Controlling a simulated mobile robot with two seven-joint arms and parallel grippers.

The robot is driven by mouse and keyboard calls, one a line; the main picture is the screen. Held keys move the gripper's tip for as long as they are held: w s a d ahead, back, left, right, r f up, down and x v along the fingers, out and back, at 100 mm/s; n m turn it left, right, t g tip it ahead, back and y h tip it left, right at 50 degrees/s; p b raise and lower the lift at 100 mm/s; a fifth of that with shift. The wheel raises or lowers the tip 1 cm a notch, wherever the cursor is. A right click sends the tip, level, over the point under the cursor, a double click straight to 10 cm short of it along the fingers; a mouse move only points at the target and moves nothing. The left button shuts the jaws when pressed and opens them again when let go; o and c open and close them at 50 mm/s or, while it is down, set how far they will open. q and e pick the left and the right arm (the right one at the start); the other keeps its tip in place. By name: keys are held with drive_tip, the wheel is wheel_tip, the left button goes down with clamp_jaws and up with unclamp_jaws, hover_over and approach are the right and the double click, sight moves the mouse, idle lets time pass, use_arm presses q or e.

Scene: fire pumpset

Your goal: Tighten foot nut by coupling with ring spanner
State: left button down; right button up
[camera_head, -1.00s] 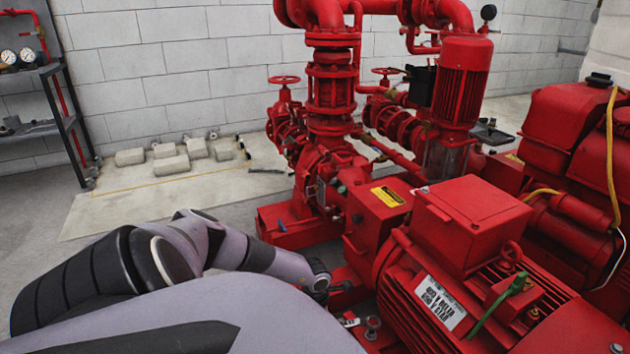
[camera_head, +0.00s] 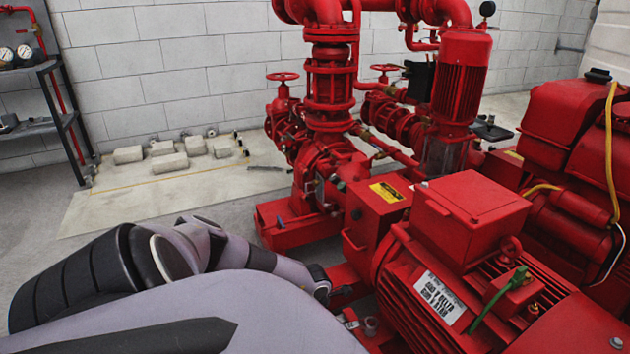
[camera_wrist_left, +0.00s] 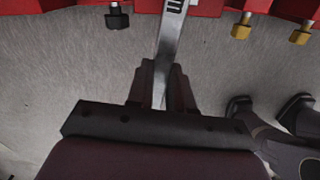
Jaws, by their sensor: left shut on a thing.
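My left gripper (camera_wrist_left: 160,88) is shut on the grey shaft of the ring spanner (camera_wrist_left: 172,42) in the left wrist view. The shaft runs up out of the picture past the red base rail, so its ring end is hidden there. In the head view my left gripper (camera_head: 341,291) is low in the middle, beside the red base, and mostly hidden by my arm. A dull foot bolt with nut (camera_head: 371,326) stands near the motor foot at the bottom. I cannot tell whether the spanner's ring is around it. The coupling is not clearly seen. My right gripper is not in view.
The red motor (camera_head: 440,290) fills the lower right, close to my left gripper. The red pump (camera_head: 325,165) and its pipes stand behind. A dark bolt (camera_wrist_left: 117,18) and two brass fittings (camera_wrist_left: 242,26) hang at the rail. Grey floor left of the base is free.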

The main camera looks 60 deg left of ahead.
use_arm(q)
drive_tip(key=shift+f+b, duration=1.2)
drive_tip(key=shift+f, duration=0.1)
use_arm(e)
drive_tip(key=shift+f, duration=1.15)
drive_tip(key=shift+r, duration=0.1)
use_arm(q)
drive_tip(key=shift+w+a+f+b, duration=0.15)
drive_tip(key=shift+a+b, duration=0.2)
drive_tip(key=shift+b, duration=0.05)
drive_tip(key=a+m, duration=0.1)
drive_tip(key=w+a+m+b, duration=0.1)
drive_tip(key=a, duration=0.1)
drive_tip(key=w+a+m+b, duration=0.1)
drive_tip(key=m, duration=0.1)
drive_tip(key=shift+a+r, duration=0.2)
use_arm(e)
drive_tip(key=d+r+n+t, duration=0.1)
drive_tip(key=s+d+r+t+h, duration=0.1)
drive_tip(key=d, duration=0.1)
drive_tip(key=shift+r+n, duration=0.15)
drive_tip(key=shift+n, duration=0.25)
use_arm(q)
drive_tip(key=shift+s+d+p, duration=0.15)
drive_tip(key=shift+d+p, duration=0.1)
drive_tip(key=shift+p, duration=0.1)
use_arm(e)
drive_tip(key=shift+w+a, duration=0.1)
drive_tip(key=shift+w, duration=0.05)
